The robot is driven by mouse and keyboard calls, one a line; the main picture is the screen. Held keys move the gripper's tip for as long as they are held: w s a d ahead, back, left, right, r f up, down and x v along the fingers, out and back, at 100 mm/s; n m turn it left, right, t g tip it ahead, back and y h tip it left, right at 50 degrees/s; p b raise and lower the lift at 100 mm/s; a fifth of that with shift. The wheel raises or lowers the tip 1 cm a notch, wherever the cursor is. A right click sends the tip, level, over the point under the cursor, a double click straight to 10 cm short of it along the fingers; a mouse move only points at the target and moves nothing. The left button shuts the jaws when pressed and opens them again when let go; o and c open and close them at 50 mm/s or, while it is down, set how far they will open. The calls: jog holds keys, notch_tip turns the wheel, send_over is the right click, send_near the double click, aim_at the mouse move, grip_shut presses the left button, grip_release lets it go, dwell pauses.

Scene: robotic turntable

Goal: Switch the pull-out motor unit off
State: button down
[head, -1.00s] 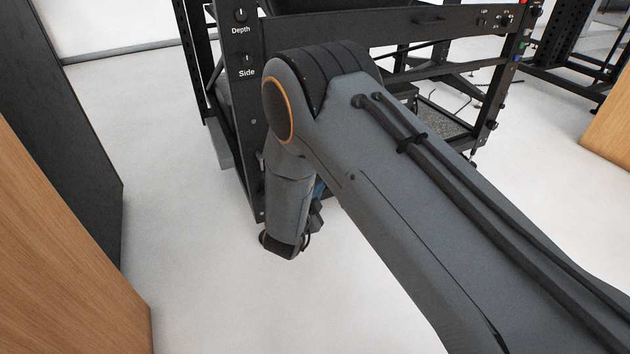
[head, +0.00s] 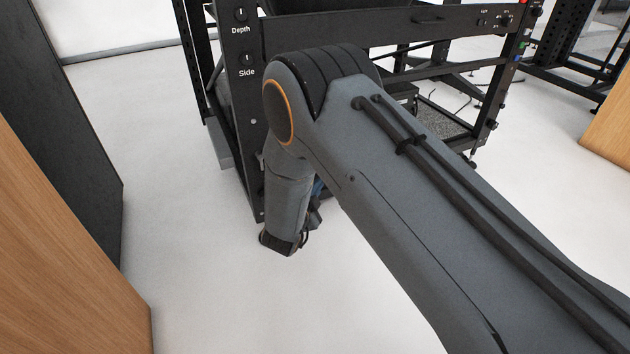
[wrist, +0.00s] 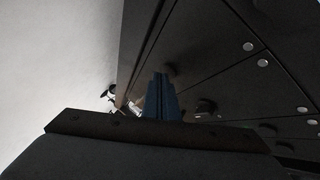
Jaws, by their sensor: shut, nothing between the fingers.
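My gripper (wrist: 163,98) shows in the wrist view as narrow blue-grey fingers, shut and empty. Its tips are over or close to a dark panel (wrist: 205,55) with round screw heads; I cannot tell whether they touch. A small dark knob-like part (wrist: 206,107) sits right of the fingers. In the head view my arm hides most of the gripper and the lower part of the black frame (head: 243,125) behind it. I cannot make out for sure which part is the pull-out motor unit, nor its switch.
The frame carries knobs labelled Depth (head: 240,14) and Side (head: 247,58). Small controls (head: 505,19) sit at its upper right. A dark panel (head: 70,120) and a wooden surface (head: 60,230) stand at the left. The pale floor (head: 190,220) between is clear.

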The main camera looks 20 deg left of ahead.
jog(key=shift+w+a, duration=0.1)
dwell(0.3)
jog(key=shift+s+d+p, duration=0.55)
jog(key=shift+d+p, duration=0.1)
jog(key=shift+p, duration=0.1)
jog(key=s+d+p, duration=0.4)
jog(key=shift+d, duration=0.3)
dwell(0.5)
